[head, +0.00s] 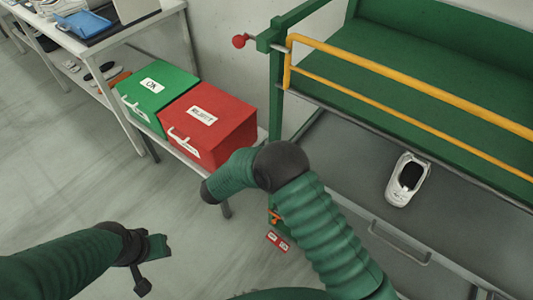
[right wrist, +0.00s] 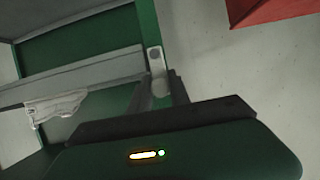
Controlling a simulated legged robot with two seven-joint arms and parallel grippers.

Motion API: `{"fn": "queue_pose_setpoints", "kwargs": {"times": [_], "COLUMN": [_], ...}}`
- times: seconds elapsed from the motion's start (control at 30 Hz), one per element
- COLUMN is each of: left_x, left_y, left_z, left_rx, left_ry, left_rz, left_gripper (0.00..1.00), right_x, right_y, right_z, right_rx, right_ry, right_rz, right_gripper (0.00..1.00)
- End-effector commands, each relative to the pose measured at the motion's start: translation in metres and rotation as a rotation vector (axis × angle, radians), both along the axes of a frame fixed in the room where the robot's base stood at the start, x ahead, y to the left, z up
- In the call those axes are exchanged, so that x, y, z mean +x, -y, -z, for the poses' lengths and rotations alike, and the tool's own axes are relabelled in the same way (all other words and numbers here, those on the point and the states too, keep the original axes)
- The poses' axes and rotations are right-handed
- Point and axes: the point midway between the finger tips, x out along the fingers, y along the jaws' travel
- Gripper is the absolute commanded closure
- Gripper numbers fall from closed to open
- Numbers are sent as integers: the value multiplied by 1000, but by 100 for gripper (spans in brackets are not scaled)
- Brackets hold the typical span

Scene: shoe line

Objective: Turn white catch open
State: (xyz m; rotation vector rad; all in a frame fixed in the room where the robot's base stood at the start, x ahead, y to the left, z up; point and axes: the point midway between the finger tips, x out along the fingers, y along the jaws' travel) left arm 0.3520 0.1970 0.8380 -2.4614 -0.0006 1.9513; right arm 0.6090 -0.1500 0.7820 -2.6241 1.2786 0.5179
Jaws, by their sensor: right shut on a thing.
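The white catch (right wrist: 155,60) shows in the right wrist view as a small pale, rounded bar, roughly upright in the picture, beside a green post. My right gripper (right wrist: 163,90) is shut on its lower end. In the head view my right arm hides the catch and this gripper. My left gripper (head: 152,268) is at the lower left of the head view, open and empty, over the floor and far from the catch.
A green OK box (head: 157,90) and a red REJECT box (head: 209,124) stand on a low bench. A yellow rail (head: 410,87) crosses the green machine. A white shoe (head: 408,180) lies on the grey surface (head: 345,160). Floor at left is clear.

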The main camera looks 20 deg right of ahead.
Motion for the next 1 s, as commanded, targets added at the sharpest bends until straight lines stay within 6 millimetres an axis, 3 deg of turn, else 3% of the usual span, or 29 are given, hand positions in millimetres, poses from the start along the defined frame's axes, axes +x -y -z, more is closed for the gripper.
{"fn": "queue_pose_setpoints", "kwargs": {"times": [0.5, 0.53, 0.67, 1.0], "left_x": [0, 0, 0, 0], "left_y": [0, 0, 0, 0], "left_z": [-3, -3, -3, -5], "left_rx": [0, 0, 0, 0], "left_ry": [0, 0, 0, 0], "left_rz": [0, 0, 0, 0], "left_gripper": [64, 64, 64, 64], "right_x": [1, 1, 1, 1], "right_y": [-3, -3, -3, -1], "right_z": [2, 2, 1, -1], "right_rx": [-10, -10, -11, -12], "right_ry": [-20, -20, -19, -17], "right_rz": [-5, -5, -3, -1], "right_gripper": [100, 74, 57, 56]}}
